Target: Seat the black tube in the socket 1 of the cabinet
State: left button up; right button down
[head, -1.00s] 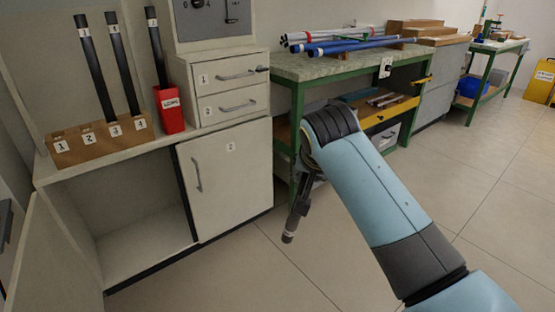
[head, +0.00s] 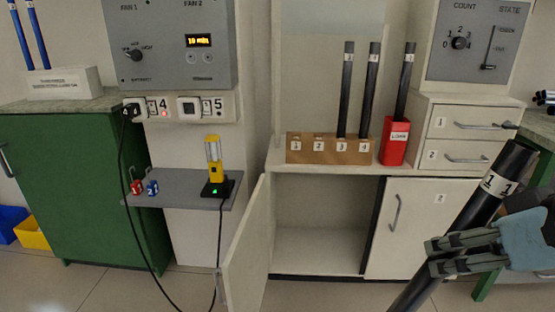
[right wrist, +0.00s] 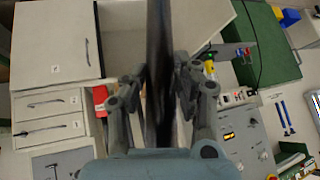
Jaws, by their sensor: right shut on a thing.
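A black tube (head: 462,228) with a white label reading 1 near its upper end is held tilted, its top leaning right. My right gripper (head: 436,256) is shut around it at the lower right of the head view. In the right wrist view the tube (right wrist: 158,60) runs between the fingers (right wrist: 160,88). The brown socket block (head: 303,157), with sockets numbered 1 to 4, stands on the open cabinet (head: 285,182). Sockets 1 and 2 look empty; black tubes stand upright in 3 (head: 345,95) and 4 (head: 370,95). My left gripper is out of view.
A red holder (head: 394,143) with another black tube (head: 405,80) stands right of the block, beside white drawers (head: 462,120). The cabinet's left door (head: 246,245) stands open. A grey shelf (head: 180,190) carries a yellow device (head: 214,160); cables hang nearby.

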aim_at(296, 161)
jog(key=j+u, duration=0.2)
jog(key=u, duration=0.2)
jog(key=i+j+u, duration=0.15)
jog(key=u, duration=0.25)
jog(key=i+j+u, duration=0.1)
jog(key=u, duration=0.3)
jog(key=i+j+u, duration=0.1)
jog(key=u, duration=0.3)
jog(key=i+j, duration=0.15)
jog(key=i, duration=0.2)
jog(key=i+j+u, duration=0.1)
jog(key=i+z, duration=0.2)
jog(key=z, duration=0.2)
jog(key=i+z, duration=0.25)
jog(key=z, duration=0.15)
jog(key=i+j+z, duration=0.15)
jog(key=z, duration=0.25)
jog(key=i+j+z, duration=0.2)
jog(key=z, duration=0.2)
